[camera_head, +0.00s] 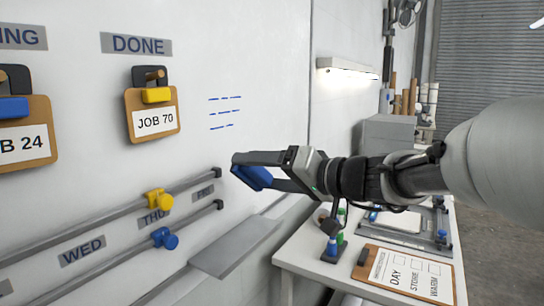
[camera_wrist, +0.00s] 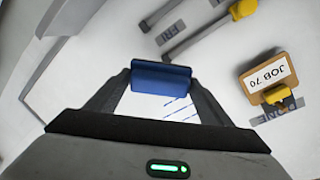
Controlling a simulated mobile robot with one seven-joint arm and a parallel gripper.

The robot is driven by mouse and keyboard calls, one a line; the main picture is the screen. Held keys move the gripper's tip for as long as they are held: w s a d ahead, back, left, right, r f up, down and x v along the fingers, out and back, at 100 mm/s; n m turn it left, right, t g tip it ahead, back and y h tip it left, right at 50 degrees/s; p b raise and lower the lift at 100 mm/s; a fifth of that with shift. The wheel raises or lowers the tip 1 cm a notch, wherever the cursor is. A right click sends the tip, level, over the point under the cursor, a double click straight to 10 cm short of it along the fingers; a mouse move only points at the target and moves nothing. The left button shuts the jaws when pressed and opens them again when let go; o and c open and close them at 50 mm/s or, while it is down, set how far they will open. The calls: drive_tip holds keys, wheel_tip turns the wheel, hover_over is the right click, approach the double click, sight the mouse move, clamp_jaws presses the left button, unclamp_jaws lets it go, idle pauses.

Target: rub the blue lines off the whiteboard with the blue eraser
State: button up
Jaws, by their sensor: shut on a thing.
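The blue eraser (camera_head: 252,177) is held between the fingers of my gripper (camera_head: 262,172), just below and right of the blue lines in the head view. It also shows between the fingertips in the wrist view (camera_wrist: 160,76). The blue lines (camera_head: 225,112) are several short dashed rows on the white whiteboard (camera_head: 240,60). Part of them shows beyond the eraser in the wrist view (camera_wrist: 180,108). The eraser appears apart from the lines; I cannot tell whether it touches the board.
A JOB 70 clipboard (camera_head: 154,118) hangs left of the lines. Rails with a yellow knob (camera_head: 158,200) and a blue knob (camera_head: 165,238) run below. A grey ledge (camera_head: 236,248) sticks out lower down. A white table (camera_head: 310,262) with several items stands at right.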

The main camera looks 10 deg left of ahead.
drive_tip(key=r+y, duration=0.1)
drive_tip(key=r, duration=0.2)
drive_tip(key=s+a+r+b, duration=0.1)
drive_tip(key=r, duration=0.2)
drive_tip(key=r+t+y+b, duration=0.1)
drive_tip(key=r, duration=0.2)
drive_tip(key=shift+s+a+y, duration=0.25)
drive_tip(key=shift+s+y, duration=0.05)
drive_tip(key=shift+s, duration=0.1)
drive_tip(key=shift+a+r, duration=0.15)
drive_tip(key=shift+r, duration=0.1)
drive_tip(key=p+x, duration=0.1)
drive_tip(key=x, duration=0.1)
drive_tip(key=p+x, duration=0.1)
drive_tip(key=p, duration=0.1)
drive_tip(key=p+x, duration=0.1)
drive_tip(key=x, duration=0.1)
drive_tip(key=shift+a+f, duration=0.4)
drive_tip(key=shift+b+x, duration=0.45)
drive_tip(key=shift+x, duration=0.45)
